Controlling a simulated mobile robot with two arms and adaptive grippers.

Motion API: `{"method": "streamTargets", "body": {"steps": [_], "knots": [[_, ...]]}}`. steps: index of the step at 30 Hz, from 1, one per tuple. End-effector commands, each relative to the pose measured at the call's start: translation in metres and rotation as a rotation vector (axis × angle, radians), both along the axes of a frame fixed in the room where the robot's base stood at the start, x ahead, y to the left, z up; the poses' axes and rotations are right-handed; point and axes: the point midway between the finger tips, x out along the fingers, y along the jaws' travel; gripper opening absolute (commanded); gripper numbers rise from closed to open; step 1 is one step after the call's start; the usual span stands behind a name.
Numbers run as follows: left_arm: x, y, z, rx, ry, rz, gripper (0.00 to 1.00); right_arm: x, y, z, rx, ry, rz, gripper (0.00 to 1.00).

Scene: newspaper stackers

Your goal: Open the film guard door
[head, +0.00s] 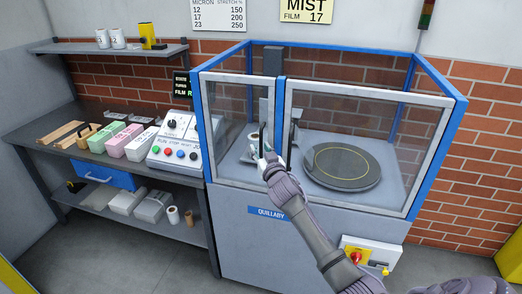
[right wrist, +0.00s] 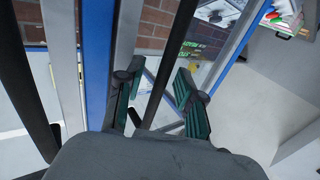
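The film guard is a blue-framed enclosure with two clear, grey-framed front panels, a narrow left one (head: 202,128) and a wide right door (head: 418,214). Both look shut. A dark upright handle (head: 291,132) stands by the seam on the right door. My right gripper (head: 268,156) is in front of the seam, at the lower end of the dark handles. In the right wrist view my right gripper (right wrist: 158,95) is open, with a dark bar (right wrist: 172,60) between its fingers and gaps visible on both sides. My left gripper is not in view.
A round dark turntable (head: 343,166) sits inside the enclosure. A red and yellow switch box (head: 356,256) is on the lower front. On the left, a bench (head: 75,157) holds a control panel (head: 176,140) and several boxes. Floor shows in front of the bench.

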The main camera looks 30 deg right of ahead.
Motion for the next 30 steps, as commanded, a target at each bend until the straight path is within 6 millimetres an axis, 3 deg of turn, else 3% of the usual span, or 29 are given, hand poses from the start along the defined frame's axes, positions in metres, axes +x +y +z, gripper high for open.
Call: {"method": "streamTargets", "body": {"steps": [7, 14, 30], "knots": [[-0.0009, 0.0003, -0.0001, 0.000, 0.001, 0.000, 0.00, 0.0004, -0.0001, -0.0004, 0.000, 0.001, 0.000, 0.36], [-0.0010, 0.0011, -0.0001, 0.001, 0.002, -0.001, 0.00, 0.0002, -0.0001, -0.0005, 0.000, 0.001, 0.000, 0.00], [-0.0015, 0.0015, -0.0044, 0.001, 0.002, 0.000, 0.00, 0.0016, 0.0021, -0.0021, 0.005, -0.001, -0.014, 0.00]]}}
